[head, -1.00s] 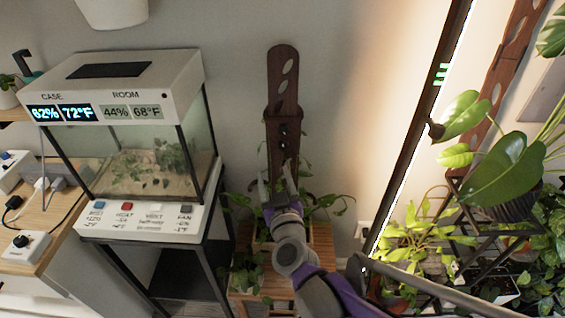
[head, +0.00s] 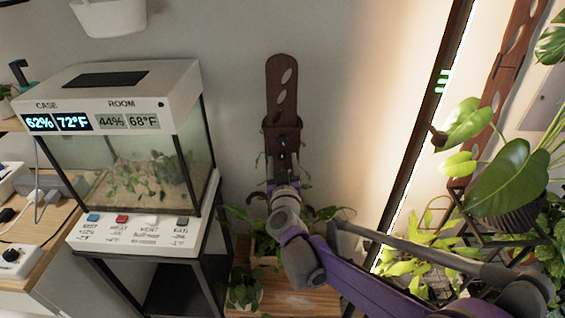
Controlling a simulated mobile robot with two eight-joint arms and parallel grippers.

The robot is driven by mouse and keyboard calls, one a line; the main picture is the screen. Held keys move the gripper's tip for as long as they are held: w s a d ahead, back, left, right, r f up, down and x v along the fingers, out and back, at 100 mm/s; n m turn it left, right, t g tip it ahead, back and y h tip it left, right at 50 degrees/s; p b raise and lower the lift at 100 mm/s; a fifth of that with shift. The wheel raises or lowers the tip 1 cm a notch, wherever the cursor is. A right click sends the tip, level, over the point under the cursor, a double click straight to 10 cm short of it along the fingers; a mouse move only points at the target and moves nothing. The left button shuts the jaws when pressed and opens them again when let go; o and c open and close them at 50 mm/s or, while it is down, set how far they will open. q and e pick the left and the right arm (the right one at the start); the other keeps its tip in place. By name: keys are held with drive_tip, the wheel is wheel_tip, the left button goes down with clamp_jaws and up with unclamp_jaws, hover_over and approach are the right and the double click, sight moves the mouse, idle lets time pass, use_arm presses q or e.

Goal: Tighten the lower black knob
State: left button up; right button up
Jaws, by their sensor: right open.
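A brown slotted moss-pole-like board (head: 282,88) stands upright against the wall in the middle of the head view. It overlaps a second brown piece below it, with a small dark knob (head: 283,140) near the joint. My right gripper (head: 283,168) is open, reaching up from below in front of the lower piece, just under that knob. The lower black knob cannot be made out clearly; the gripper covers that area. Whether the fingers touch it I cannot tell. My left gripper is not in view.
A glass terrarium (head: 125,165) on a black stand is at left, beside a wooden bench with a dial box (head: 14,258). A planter (head: 265,250) stands below my gripper. A lit light bar (head: 425,130) and leafy plants (head: 505,175) are at right.

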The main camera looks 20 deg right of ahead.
drive_tip(key=shift+w, duration=0.1)
clamp_jaws()
idle(0.3)
